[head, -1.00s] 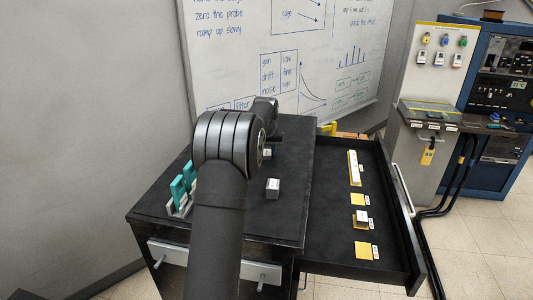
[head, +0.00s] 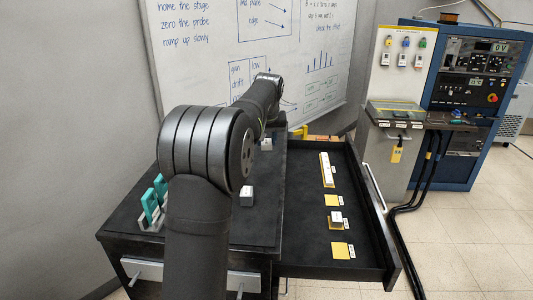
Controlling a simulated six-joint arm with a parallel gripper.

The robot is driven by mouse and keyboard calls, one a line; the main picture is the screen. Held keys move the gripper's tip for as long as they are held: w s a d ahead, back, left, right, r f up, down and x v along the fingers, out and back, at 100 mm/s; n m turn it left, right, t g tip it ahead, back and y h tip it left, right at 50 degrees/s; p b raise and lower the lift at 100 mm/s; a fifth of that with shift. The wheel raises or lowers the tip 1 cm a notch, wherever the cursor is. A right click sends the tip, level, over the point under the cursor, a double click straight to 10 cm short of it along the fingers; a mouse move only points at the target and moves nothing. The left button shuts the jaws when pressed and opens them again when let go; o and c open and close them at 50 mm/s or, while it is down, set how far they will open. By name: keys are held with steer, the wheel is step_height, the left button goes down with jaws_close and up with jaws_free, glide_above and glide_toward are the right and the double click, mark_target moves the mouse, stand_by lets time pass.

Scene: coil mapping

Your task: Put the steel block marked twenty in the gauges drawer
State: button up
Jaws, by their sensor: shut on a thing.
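The open drawer (head: 305,245) extends to the right of the dark cabinet and has a black floor with yellow squares. One small steel block (head: 337,215) sits on a yellow square in it. Two more small blocks stand on the cabinet top, a nearer block (head: 247,191) and a farther block (head: 266,145) partly hidden by my arm. The markings are too small to read, so I cannot tell which block is marked twenty. My gripper is hidden behind my raised forearm.
A long pale piece (head: 326,168) lies at the drawer's far end. Bare yellow squares (head: 341,250) show nearer. Teal-handled tools (head: 153,200) stand in a holder on the cabinet's left. A whiteboard (head: 200,50) is behind; an instrument rack (head: 470,95) stands right.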

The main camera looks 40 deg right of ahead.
steer(key=s+d+f+m, duration=0.2)
steer(key=s+d+f, duration=0.1)
steer(key=s, duration=0.8)
steer(key=s+d+f+m, duration=0.1)
steer(key=s+d+f, duration=0.15)
steer(key=s, duration=0.85)
steer(key=s+a+f+m+g+h, duration=0.1)
steer(key=s+a+f+m, duration=0.2)
steer(key=s, duration=0.7)
steer(key=s+a+f+g+h, duration=0.15)
steer(key=s+f, duration=0.35)
steer(key=s, duration=0.5)
glide_above(341, 248)
steer(key=a, duration=0.2)
steer(key=shift+t+y, duration=0.35)
steer(key=shift+y, duration=0.1)
steer(key=f, duration=0.6)
steer(key=shift+s+d+f, duration=0.25)
steer(key=shift+s+f, duration=0.05)
steer(key=shift+s, duration=0.05)
steer(key=shift+f, duration=2)
steer(key=o, duration=0.6)
steer(key=shift+f, duration=0.2)
steer(key=shift+c, duration=0.2)
steer(key=o, duration=0.4)
steer(key=shift+o, duration=0.2)
steer(key=shift+r, duration=0.15)
